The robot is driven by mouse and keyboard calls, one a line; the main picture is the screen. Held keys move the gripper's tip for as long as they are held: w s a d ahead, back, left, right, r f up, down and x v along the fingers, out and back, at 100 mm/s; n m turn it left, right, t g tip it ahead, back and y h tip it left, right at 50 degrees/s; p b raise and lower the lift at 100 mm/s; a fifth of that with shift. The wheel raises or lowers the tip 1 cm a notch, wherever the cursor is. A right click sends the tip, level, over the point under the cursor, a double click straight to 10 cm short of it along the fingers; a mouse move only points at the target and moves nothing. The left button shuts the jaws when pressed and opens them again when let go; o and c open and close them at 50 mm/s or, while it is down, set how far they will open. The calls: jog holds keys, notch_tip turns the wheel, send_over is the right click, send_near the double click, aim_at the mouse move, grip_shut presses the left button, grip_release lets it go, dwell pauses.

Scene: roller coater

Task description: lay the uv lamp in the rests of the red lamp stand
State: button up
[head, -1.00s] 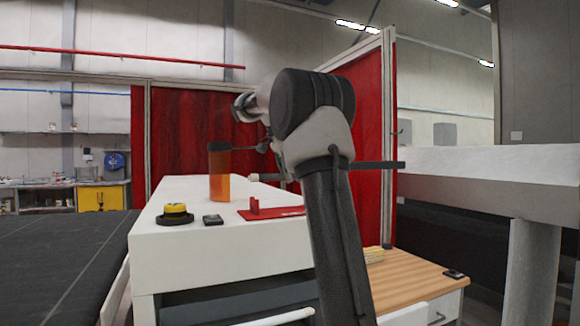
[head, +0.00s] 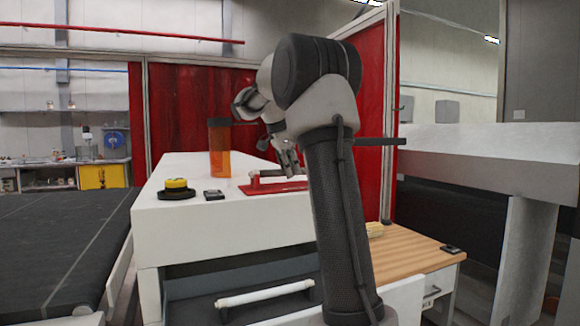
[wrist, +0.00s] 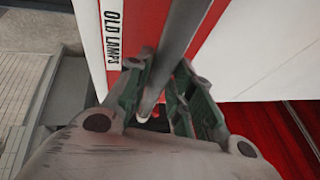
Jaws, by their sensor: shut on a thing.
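The uv lamp is a grey rod. In the wrist view the lamp (wrist: 178,42) runs between the fingers of my gripper (wrist: 160,108), which is shut on it. In the head view my gripper (head: 290,163) points down at the right end of the red lamp stand (head: 270,188). I cannot tell whether the lamp touches the rests. In the wrist view the stand's red plate (wrist: 138,28) lies beneath the lamp; the rests are largely hidden.
On the white bench (head: 220,224) stand an orange cylinder (head: 219,152), a yellow-and-black round object (head: 177,188) and a small dark box (head: 214,195). An "OLD LAMPS" label (wrist: 114,45) runs beside the stand in the wrist view. A red curtain (head: 185,110) hangs behind.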

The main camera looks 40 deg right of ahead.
jog(key=o, duration=1)
jog(key=v, duration=1.2)
jog(key=shift+r, duration=0.1)
notch_tip(320, 180, up, 10)
dwell(0.4)
